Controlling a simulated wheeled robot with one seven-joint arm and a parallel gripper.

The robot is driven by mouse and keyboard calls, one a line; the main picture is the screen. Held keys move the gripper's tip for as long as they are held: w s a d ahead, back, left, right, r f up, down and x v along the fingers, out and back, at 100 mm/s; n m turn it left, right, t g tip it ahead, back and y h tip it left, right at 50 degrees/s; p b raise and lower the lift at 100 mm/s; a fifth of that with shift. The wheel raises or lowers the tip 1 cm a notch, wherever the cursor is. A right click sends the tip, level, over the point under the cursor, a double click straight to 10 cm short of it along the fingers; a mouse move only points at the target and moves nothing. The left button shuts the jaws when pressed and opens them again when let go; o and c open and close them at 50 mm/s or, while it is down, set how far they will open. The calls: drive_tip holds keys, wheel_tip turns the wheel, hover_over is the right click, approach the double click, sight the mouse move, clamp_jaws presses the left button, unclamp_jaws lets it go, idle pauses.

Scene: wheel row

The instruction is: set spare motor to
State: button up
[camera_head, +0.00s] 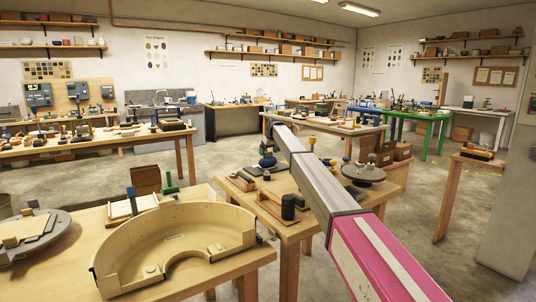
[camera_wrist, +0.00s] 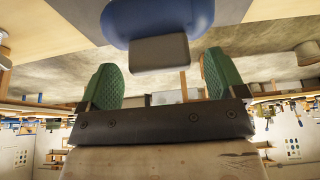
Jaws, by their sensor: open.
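My gripper (camera_wrist: 160,72) shows in the wrist view with its two green ridged fingers spread apart. A rounded blue body (camera_wrist: 158,16) with a grey block (camera_wrist: 160,53) on it is just ahead of the fingers, the block in line with the gap. I cannot tell if the fingers touch it, or if it is the spare motor. In the head view a small dark blue rounded thing (camera_head: 267,160) sits on the middle bench, near the far end of my arm. My arm hides part of that bench, and the gripper cannot be made out there.
The middle bench (camera_head: 297,232) also holds a dark cylinder (camera_head: 288,206) and a grey round wheel head (camera_head: 363,173). A cream curved splash pan (camera_head: 175,245) fills much of the front left table (camera_head: 75,275). Open floor (camera_head: 215,160) lies behind these benches.

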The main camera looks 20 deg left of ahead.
drive_tip(key=v, duration=0.9)
drive_tip(key=shift+r, duration=0.25)
drive_tip(key=shift+s, duration=0.15)
drive_tip(key=shift+s+d, duration=0.1)
